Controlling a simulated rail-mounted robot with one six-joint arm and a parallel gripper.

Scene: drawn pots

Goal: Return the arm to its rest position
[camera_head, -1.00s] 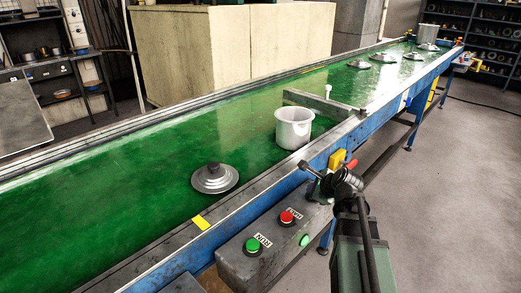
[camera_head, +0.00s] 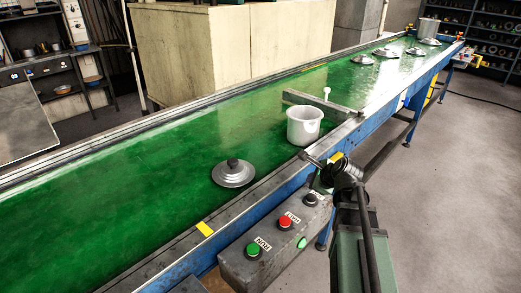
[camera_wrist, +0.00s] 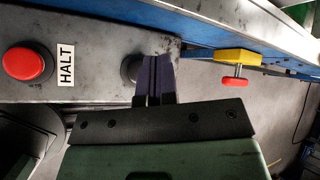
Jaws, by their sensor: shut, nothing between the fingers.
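My gripper (camera_head: 308,157) shows at the lower right of the head view, raised over the belt's near edge. It is shut and empty. In the wrist view its two dark purple fingers (camera_wrist: 155,75) lie together, overlapping the view of a black knob (camera_wrist: 131,70) on the control box. In the head view a light pot (camera_head: 304,128) stands open on the green belt (camera_head: 120,185), beyond the gripper tip. A grey stepped lid with a dark knob (camera_head: 233,172) lies on the belt to the left, apart from the gripper.
The control box (camera_head: 245,268) has a green button (camera_head: 253,250) and a red HALT button (camera_head: 285,222), also in the wrist view (camera_wrist: 28,62). A bar (camera_head: 320,103) crosses part of the belt by the pot. Several lids and another pot (camera_head: 428,30) stand farther off.

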